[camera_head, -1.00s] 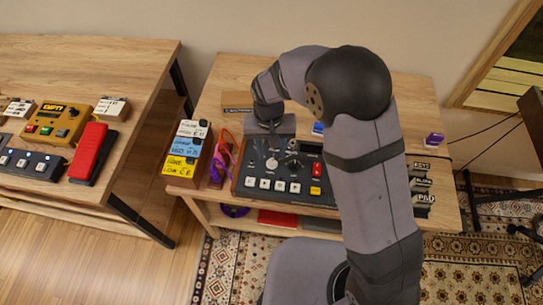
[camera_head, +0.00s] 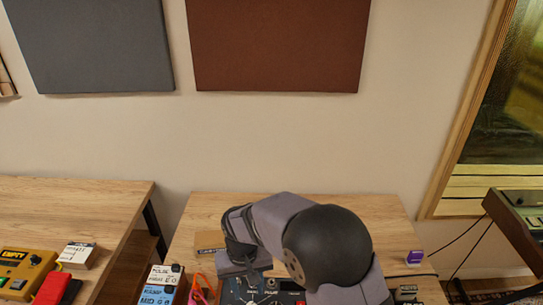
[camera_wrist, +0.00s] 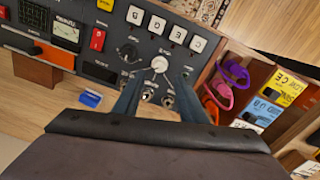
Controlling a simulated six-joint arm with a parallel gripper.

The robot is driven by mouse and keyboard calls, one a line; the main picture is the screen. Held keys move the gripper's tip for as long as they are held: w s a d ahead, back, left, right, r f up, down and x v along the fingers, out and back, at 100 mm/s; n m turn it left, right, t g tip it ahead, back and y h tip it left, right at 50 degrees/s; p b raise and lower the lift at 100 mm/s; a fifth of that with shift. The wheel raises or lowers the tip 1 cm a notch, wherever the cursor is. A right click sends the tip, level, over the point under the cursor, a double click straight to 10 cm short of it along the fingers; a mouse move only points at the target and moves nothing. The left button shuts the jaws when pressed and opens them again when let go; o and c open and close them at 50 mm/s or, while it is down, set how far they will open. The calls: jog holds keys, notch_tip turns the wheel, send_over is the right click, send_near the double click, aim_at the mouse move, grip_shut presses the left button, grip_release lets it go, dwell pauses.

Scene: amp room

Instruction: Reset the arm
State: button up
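My gripper (camera_wrist: 158,88) is open in the wrist view, its two fingers apart with nothing held between them. In the head view my arm is bent over the right-hand table, with the gripper end above the panel (camera_head: 232,294). My fingertips are hard to make out there. I cannot tell whether they touch the panel.
Labelled boxes (camera_head: 157,285) and coloured cables (camera_wrist: 235,75) lie beside the panel. A cardboard piece (camera_head: 209,242) and a purple box (camera_head: 414,257) are on the table (camera_head: 400,215). The left table (camera_head: 90,205) holds a yellow device (camera_head: 25,268) and red pedal (camera_head: 52,288).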

jog(key=s+d+f+n, duration=0.1)
jog(key=s, duration=0.1)
jog(key=s+d+f+n+g, duration=0.1)
jog(key=s, duration=0.1)
jog(key=s+d+f, duration=0.1)
jog(key=s+d, duration=0.1)
jog(key=s, duration=0.1)
jog(key=shift+f+n+h, duration=0.25)
jog(key=shift+n+h, duration=0.05)
jog(key=shift+n, duration=0.1)
jog(key=s+d+r+m+g, duration=0.15)
jog(key=s+d+r, duration=0.25)
jog(key=s+d, duration=0.7)
jog(key=w+d+r+m+t+y, duration=0.1)
jog(key=w+d+r+m+t, duration=0.1)
jog(key=w+d+r+m, duration=0.2)
jog(key=d, duration=0.3)
jog(key=shift+d, duration=0.25)
